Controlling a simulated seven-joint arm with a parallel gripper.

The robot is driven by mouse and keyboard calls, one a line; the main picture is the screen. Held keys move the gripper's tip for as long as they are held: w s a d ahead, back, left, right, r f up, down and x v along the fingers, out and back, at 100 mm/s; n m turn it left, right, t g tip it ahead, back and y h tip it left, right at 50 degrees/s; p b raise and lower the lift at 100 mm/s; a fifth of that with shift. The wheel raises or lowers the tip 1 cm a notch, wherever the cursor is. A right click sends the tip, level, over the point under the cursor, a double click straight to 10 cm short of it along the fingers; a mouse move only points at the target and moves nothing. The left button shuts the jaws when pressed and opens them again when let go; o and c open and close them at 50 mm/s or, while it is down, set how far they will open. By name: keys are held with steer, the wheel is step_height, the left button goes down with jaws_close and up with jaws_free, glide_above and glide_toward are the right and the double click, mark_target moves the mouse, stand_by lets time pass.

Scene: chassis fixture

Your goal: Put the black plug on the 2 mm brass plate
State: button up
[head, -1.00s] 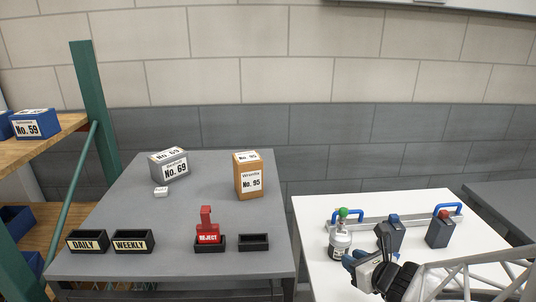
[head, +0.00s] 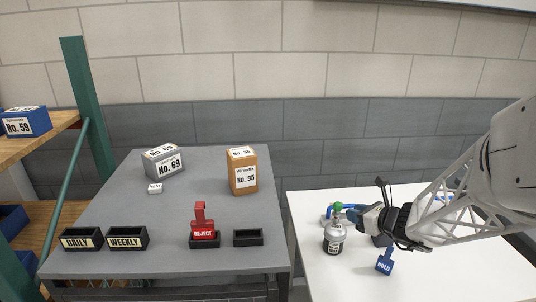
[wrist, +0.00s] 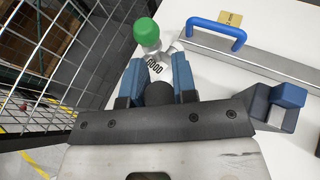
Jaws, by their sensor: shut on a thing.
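My gripper (wrist: 158,78) has blue fingers shut on a dark, rounded thing, the black plug (wrist: 158,94), seen low between them in the wrist view. In the head view my gripper (head: 360,214) is above the white table, just right of the green-capped bottle, and hides the plug. The small brass plate (wrist: 230,18) lies at the top of the wrist view, by the blue handle and beyond the fingertips. Its marking appears to read 2 mm. I cannot make out the plate in the head view.
The green-capped bottle (head: 334,238) stands close to the fingers. A blue handle (wrist: 218,32) rises from a grey bar. A dark block with a blue top (wrist: 275,102) is right of my gripper. A blue HOLD piece (head: 385,262) is at the front. The front right table is clear.

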steer(key=w+d+f+n+g+y, duration=0.1)
steer(key=w+n+g+y, duration=0.1)
steer(key=w, duration=1)
steer(key=w+d+f+n+g+y, duration=0.1)
steer(key=w+d+n+y, duration=0.1)
steer(key=w, duration=1.1)
steer(key=shift+w+n+g+y, duration=0.3)
steer(key=shift+n+g, duration=0.1)
steer(key=shift+n, duration=0.1)
steer(key=shift+f, duration=3.15)
steer(key=shift+f, duration=0.1)
steer(key=shift+f, duration=1.8)
steer(key=shift+f, duration=0.2)
